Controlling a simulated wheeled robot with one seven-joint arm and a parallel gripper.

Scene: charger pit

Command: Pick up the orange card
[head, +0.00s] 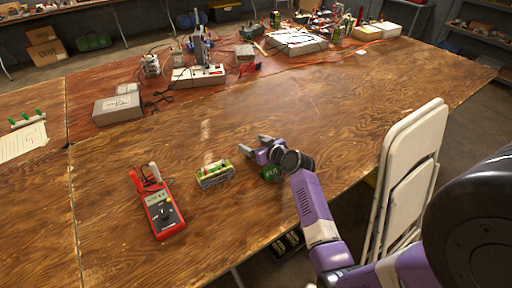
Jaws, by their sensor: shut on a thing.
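My gripper (252,145) is low over the middle of the wooden table, its fingers pointing left. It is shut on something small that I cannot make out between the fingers. I cannot make out an orange card anywhere in the head view. A green block with light markings (271,174) is just below and in front of my gripper, partly hidden by my arm.
A yellow-green module (215,173) lies left of my gripper, and a red multimeter (162,207) farther left. A grey box (118,108), power strip (198,76) and cables crowd the back. White folded chairs (413,165) stand at the right edge. The table's middle right is clear.

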